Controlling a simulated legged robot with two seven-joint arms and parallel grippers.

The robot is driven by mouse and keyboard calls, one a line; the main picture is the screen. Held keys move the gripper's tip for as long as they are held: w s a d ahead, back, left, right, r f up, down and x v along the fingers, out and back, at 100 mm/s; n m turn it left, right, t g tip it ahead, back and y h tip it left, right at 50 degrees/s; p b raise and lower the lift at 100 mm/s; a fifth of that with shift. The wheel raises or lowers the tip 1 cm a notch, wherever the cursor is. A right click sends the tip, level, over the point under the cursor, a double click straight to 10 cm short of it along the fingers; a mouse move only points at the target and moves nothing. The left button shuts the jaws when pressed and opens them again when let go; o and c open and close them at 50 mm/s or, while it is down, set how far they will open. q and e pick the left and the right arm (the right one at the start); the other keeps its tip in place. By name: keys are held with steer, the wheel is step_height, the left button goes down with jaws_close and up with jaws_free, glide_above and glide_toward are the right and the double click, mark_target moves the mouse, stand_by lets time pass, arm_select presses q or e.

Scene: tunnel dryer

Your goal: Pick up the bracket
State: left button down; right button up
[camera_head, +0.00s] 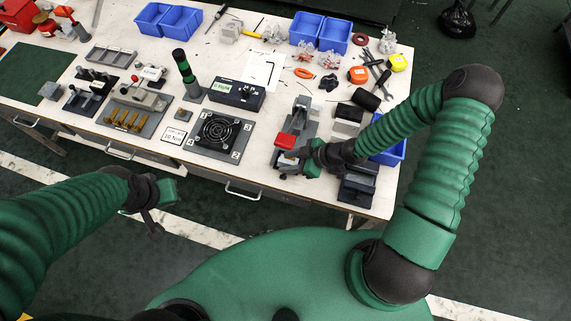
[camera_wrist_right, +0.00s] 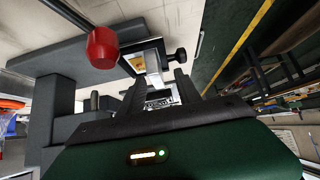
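A silver metal piece (camera_wrist_right: 152,66), which looks like the bracket, sits in a grey clamp fixture (camera_wrist_right: 62,75) with a red knob (camera_wrist_right: 103,47) in the right wrist view. My right gripper (camera_wrist_right: 160,88) has its two dark fingers apart, with the lower end of the piece between or just beyond them; contact cannot be told. In the head view my right gripper (camera_head: 296,155) is at the near end of the same fixture (camera_head: 301,118), beside its red handle (camera_head: 285,140), and the piece is mostly hidden. My left gripper (camera_head: 152,215) hangs empty off the table's front edge; its finger gap is unclear.
The table (camera_head: 240,150) is crowded. A fan plate (camera_head: 214,135) lies left of the fixture, and a dark grey device (camera_head: 357,183) stands close to its right. Blue bins (camera_head: 320,32) stand at the back. A black cylinder (camera_head: 365,99) lies near my right forearm.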

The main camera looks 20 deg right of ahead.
steer(key=shift+x, duration=0.9)
steer(key=shift+w+d+f, duration=0.1)
steer(key=shift+w+f, duration=0.05)
steer(key=shift+w, duration=0.05)
steer(key=shift+s+d, duration=0.25)
steer(key=shift+d, duration=0.2)
steer(key=shift+c, duration=1)
steer(key=shift+a, duration=0.3)
jaws_close()
steer(key=shift+w+d, duration=0.1)
